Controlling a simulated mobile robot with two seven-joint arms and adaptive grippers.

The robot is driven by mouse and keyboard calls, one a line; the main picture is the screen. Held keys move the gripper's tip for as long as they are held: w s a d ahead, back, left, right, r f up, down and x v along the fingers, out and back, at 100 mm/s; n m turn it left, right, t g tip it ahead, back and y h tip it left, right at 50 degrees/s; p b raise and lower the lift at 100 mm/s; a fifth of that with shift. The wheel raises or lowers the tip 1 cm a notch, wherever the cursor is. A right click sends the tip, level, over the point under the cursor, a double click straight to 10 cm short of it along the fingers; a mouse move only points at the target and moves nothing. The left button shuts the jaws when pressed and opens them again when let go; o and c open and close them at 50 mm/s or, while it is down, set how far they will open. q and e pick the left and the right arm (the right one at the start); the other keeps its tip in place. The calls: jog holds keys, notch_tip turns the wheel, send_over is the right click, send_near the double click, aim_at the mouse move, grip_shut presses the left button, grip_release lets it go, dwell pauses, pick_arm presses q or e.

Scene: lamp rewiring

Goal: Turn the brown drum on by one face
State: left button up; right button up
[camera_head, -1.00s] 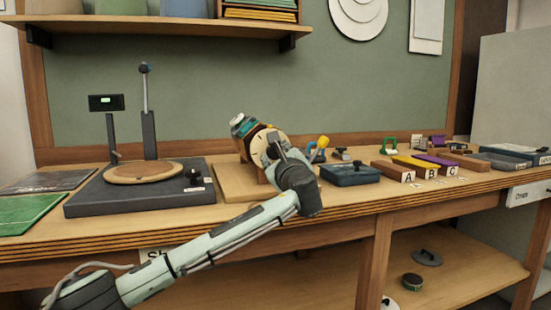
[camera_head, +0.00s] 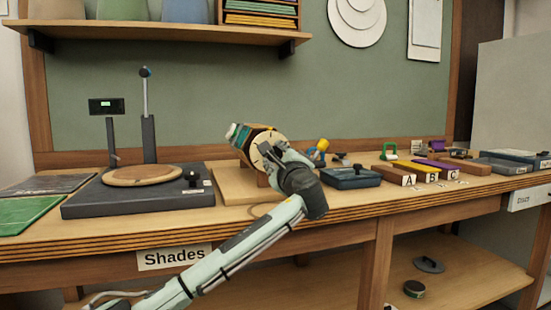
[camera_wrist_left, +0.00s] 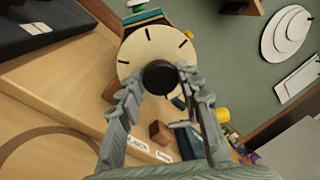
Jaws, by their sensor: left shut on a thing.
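The brown drum (camera_head: 258,133) sits on a wooden stand on the bench, its round cream face with black tick marks towards me. The face (camera_wrist_left: 148,42) fills the upper middle of the left wrist view. A black knob (camera_wrist_left: 160,77) stands out from its lower part. My left gripper (camera_wrist_left: 161,84) has a finger on each side of this knob and is shut on it. In the head view my left gripper (camera_head: 271,153) covers the knob and part of the face. A teal and white part shows at the drum's upper left. My right gripper is not in view.
A dark base with a round wooden plate (camera_head: 143,175) stands left of the drum. A dark blue tray (camera_head: 350,178) is close on its right. Blocks marked A, B and C (camera_head: 432,174) lie farther right. A shelf (camera_head: 160,37) hangs above.

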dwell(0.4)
pick_arm(q)
jog(key=o, duration=1.2)
jog(key=shift+c, duration=0.2)
jog(key=v, duration=1.2)
jog(key=shift+d, duration=0.1)
